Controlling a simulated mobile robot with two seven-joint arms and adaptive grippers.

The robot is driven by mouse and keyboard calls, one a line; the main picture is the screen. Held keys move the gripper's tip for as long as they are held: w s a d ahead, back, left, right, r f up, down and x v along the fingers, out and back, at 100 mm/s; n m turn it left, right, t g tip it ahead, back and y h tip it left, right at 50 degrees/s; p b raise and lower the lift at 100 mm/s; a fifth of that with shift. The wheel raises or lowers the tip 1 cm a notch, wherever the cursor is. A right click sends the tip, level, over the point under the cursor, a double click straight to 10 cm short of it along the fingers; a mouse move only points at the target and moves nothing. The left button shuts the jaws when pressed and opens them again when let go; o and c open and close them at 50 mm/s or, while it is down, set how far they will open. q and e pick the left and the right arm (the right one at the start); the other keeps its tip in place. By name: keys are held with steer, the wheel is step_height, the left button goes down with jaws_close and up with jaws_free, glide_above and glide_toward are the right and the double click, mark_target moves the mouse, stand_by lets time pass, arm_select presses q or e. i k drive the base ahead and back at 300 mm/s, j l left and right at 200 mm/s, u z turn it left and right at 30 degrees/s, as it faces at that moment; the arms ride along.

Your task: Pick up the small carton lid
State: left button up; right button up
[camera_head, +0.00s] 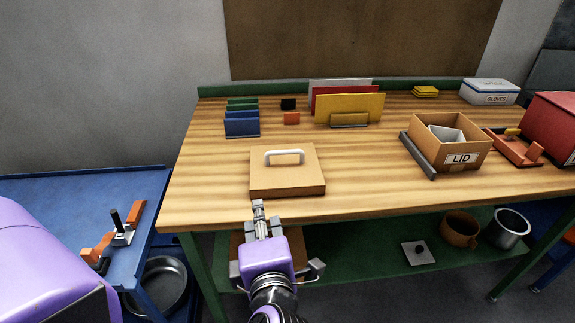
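The small carton lid (287,178) is a flat, square tan piece with a white handle (285,154) standing up on top. It lies flat near the front edge of the wooden bench. My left gripper (259,208) is at the bench's front edge, just in front of the lid and left of its middle. Its grey fingertips point toward the lid, and nothing is seen held in them. How far apart the fingers are is unclear. The purple wrist body hides part of the gripper. My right gripper is not in view.
A tan open box (447,134) labelled LID stands right on the bench (370,190), beside a grey bar (417,157). Folders (350,108) and a blue rack (242,124) stand behind the lid. A red box (556,125) is far right. The bench between lid and open box is clear.

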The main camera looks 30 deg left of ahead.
mark_target(286, 170)
steer(key=j+z, duration=0.3)
steer(key=j, duration=0.15)
steer(key=k+j+z, duration=0.25)
steer(key=j, duration=0.15)
steer(key=j+z, duration=0.3)
steer(key=k+j+z, duration=0.25)
steer(key=j, duration=0.15)
steer(key=i+j, duration=0.35)
